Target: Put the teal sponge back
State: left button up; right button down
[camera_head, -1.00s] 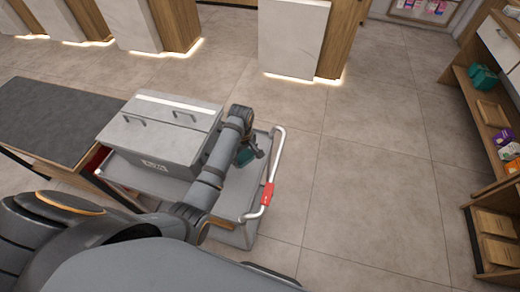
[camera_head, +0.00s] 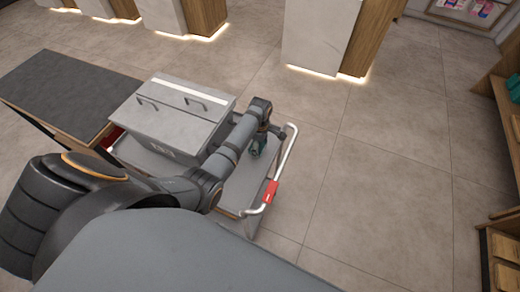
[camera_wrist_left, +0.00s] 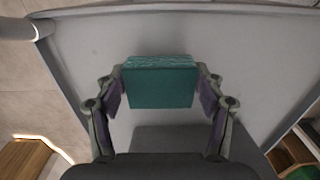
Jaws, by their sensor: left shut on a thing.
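The teal sponge (camera_wrist_left: 160,85) is a rectangular block between the two fingers of my left gripper (camera_wrist_left: 160,92) in the left wrist view. The fingers press on its two short sides. Behind it is the grey top of the cart (camera_wrist_left: 260,60). I cannot tell whether the sponge touches the cart's surface. My right gripper is not in view.
A grey box with two handles (camera_head: 170,118) stands on the cart's left part. A dark-topped table (camera_head: 60,85) is left of it. The cart has a rail handle with a red part (camera_head: 270,192). Wooden shelves (camera_head: 505,110) stand at the far right, with open floor between.

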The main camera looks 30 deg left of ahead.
aim_at(260, 150)
pick_arm(q)
notch_tip(260, 150, down, 3)
jog(key=shift+r, duration=0.15)
jog(key=shift+f, duration=0.2)
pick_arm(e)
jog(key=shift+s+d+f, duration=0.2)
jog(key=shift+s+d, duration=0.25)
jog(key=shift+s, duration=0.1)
pick_arm(q)
jog(key=o, duration=1.2)
jog(key=shift+r, duration=0.2)
notch_tip(260, 150, up, 12)
jog(key=shift+f, duration=0.1)
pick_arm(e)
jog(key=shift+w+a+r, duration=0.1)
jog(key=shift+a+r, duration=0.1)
